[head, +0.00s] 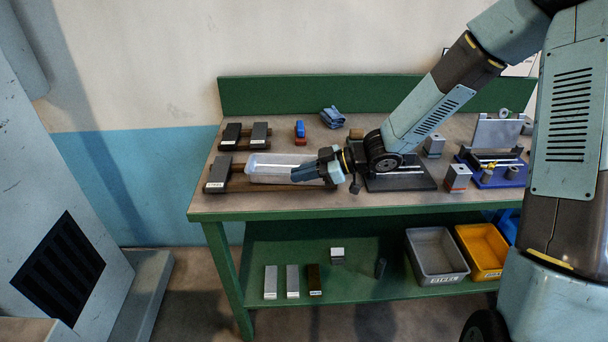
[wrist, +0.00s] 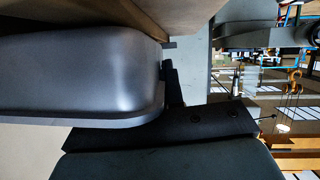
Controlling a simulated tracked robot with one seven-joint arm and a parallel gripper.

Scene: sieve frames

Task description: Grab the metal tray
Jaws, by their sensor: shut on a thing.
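The metal tray (head: 262,175) is a pale, shallow, rounded pan over the wooden rails at the left of the bench top. My gripper (head: 303,172) reaches in from the right and is shut on the tray's right end. In the wrist view the tray (wrist: 80,75) fills the upper left, its rim against a dark finger of my gripper (wrist: 165,120). My gripper hides part of the tray's right side in the head view. I cannot tell whether the tray rests on the rails or is slightly raised.
Dark and grey blocks (head: 259,132) stand on rails behind the tray, and another block (head: 218,173) is at its left. A black plate (head: 410,183) is to the right. Grey (head: 437,281) and yellow (head: 488,273) bins are below.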

